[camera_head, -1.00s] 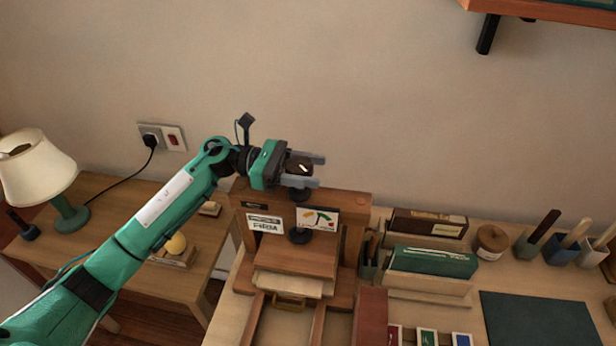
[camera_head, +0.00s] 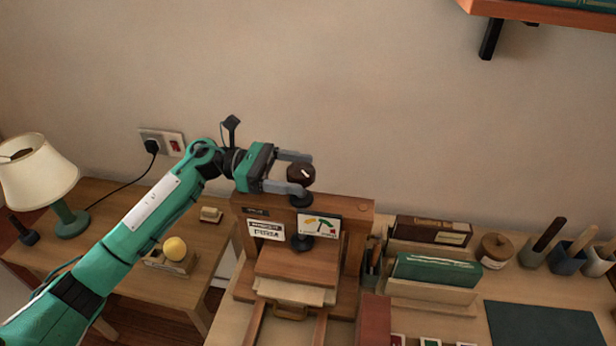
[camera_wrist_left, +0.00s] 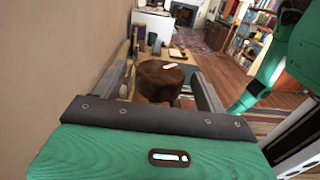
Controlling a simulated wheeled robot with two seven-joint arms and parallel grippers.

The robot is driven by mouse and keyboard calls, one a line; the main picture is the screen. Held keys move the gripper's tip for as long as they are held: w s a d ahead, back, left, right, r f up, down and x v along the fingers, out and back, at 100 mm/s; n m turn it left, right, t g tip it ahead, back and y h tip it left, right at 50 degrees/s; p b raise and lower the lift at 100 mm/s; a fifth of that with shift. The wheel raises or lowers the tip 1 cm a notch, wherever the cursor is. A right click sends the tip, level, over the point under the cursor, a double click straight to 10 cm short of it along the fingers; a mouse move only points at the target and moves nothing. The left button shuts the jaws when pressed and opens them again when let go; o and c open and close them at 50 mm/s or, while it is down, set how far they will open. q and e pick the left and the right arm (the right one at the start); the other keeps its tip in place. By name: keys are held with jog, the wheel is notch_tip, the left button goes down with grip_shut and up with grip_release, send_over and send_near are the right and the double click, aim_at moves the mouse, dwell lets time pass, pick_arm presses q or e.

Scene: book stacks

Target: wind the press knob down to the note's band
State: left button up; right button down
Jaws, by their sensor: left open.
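The press knob (camera_head: 301,174) is a dark brown round knob with a white mark on top, standing above the wooden press (camera_head: 359,205). My left gripper (camera_head: 306,174) is open, with its two fingers on either side of the knob. In the left wrist view the knob (camera_wrist_left: 161,79) sits between the spread fingers, with gaps showing beside it. A note (camera_head: 319,225) with coloured marks is on the press front, beside a white label (camera_head: 265,228). The press plate (camera_head: 297,264) lies below the dark screw foot (camera_head: 301,242). My right gripper is not in view.
Book holders (camera_head: 437,265), a jar (camera_head: 495,247) and brush cups (camera_head: 565,257) stand right of the press. A shelf (camera_head: 560,10) hangs at upper right.

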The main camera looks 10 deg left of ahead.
pick_arm(q)
jog(key=a+b, duration=0.1)
jog(key=a, duration=0.4)
jog(key=a+b, duration=0.1)
jog(key=a, duration=0.3)
jog(key=shift+w+a+f+b, duration=0.1)
jog(key=shift+w+a+b, duration=0.1)
jog(key=shift+a+b, duration=0.2)
jog(key=shift+a, duration=0.35)
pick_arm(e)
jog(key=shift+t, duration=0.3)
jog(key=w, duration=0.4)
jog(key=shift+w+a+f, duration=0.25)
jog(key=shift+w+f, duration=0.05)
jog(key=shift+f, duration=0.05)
